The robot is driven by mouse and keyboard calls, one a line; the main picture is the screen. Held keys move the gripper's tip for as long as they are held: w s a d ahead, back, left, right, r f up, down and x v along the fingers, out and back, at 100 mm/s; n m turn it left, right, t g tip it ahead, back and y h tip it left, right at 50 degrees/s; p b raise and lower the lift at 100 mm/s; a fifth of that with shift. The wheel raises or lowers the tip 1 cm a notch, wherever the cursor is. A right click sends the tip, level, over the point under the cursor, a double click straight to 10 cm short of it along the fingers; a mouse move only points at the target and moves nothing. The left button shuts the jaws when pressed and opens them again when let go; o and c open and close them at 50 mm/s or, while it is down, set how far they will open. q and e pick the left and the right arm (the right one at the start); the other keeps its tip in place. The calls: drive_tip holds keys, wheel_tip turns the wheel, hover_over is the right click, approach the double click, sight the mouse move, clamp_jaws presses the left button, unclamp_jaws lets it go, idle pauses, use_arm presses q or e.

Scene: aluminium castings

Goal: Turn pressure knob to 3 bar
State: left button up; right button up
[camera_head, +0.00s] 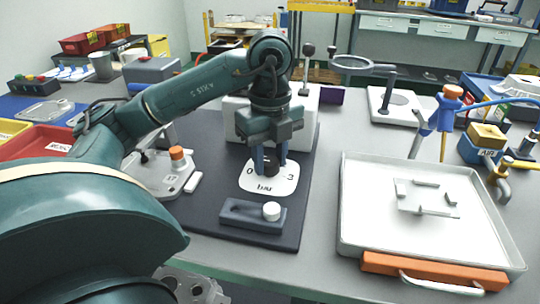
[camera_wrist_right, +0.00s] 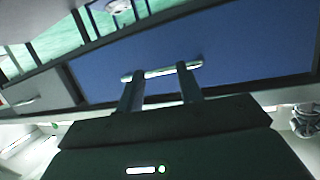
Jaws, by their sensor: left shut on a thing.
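The pressure knob (camera_head: 271,169) is a small dark knob on a white dial plate (camera_head: 284,184). The plate shows a 0 at its left, a 3 at its right and a bar label at the front. My left gripper (camera_head: 270,164) points down over the plate, with its fingers shut around the knob. The fingers hide much of the knob, and I cannot read where it points. My right gripper (camera_wrist_right: 158,76) shows only in the right wrist view, its two fingers apart. A light metal bar (camera_wrist_right: 160,72) lies across its fingertips; I cannot tell whether they touch.
A dark block with a white round knob (camera_head: 271,211) stands in front of the dial. A pale tray (camera_head: 365,215) with an orange-grip handle is at the right. A casting with an orange cap (camera_head: 177,154) is at the left. A ring on a stand (camera_head: 362,65) is behind.

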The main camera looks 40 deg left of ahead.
use_arm(q)
drive_tip(key=shift+c, duration=1.4)
